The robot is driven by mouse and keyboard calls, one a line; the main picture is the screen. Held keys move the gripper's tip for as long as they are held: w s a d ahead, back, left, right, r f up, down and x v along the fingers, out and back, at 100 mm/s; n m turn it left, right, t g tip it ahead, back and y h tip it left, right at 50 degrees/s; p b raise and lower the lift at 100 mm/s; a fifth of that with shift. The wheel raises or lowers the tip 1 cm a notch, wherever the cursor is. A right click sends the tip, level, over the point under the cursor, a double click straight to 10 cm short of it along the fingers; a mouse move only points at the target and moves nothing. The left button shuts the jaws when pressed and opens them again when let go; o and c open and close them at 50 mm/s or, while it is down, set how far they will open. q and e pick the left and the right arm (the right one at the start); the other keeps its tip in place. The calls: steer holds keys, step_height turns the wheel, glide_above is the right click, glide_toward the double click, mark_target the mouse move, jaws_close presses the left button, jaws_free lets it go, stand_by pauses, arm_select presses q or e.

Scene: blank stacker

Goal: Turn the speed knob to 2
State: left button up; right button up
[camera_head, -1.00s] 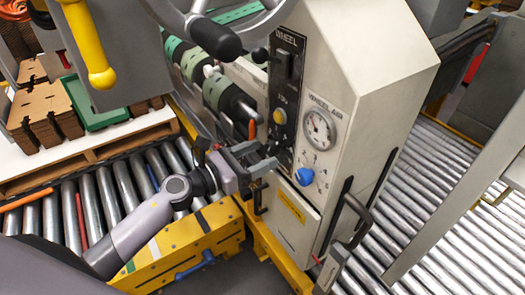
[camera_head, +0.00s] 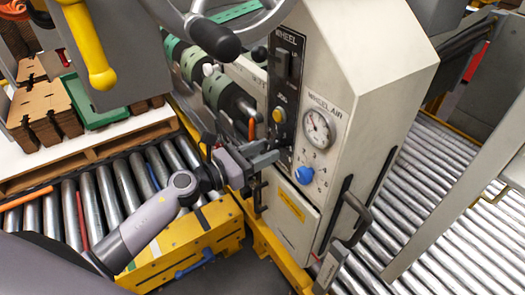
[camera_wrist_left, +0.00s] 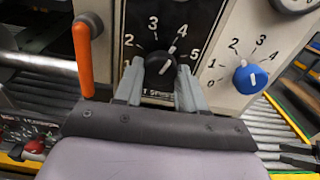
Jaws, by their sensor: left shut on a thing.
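The black speed knob (camera_wrist_left: 160,68) sits on the dark panel (camera_wrist_left: 203,20) of the beige machine (camera_head: 355,65). Its label, partly hidden, reads "SPEED", and numbers 1 to 5 ring it. Its white pointer line slants up and right, roughly toward 4. My left gripper (camera_head: 277,157) reaches the panel's lower end in the head view and hides the knob there. In the left wrist view its fingers (camera_wrist_left: 159,75) stand on either side of the knob, shut on it. My right gripper is not in view.
A blue knob (camera_wrist_left: 250,77) with its own number scale sits right of the speed knob; it also shows in the head view (camera_head: 304,175). An orange lever (camera_wrist_left: 84,60) stands close left of my fingers. A gauge (camera_head: 318,128) and yellow button (camera_head: 279,115) sit higher up.

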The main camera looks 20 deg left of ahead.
arm_select(q)
steer(key=shift+n+p, duration=0.35)
steer(key=shift+n, duration=0.55)
steer(key=n+p, duration=0.1)
steer(key=n, duration=0.2)
steer(key=shift+r+n, duration=0.1)
steer(key=shift+n, duration=0.2)
steer(key=n+p, duration=0.1)
steer(key=n, duration=0.1)
steer(key=shift+s+n, duration=0.1)
steer(key=shift+n, duration=0.2)
steer(key=n+p, duration=0.2)
steer(key=n, duration=0.3)
steer(key=shift+p, duration=0.3)
steer(key=shift+n+p, duration=0.75)
steer(key=shift+n, duration=1.35)
steer(key=o, duration=1.1)
steer(key=shift+c, duration=0.2)
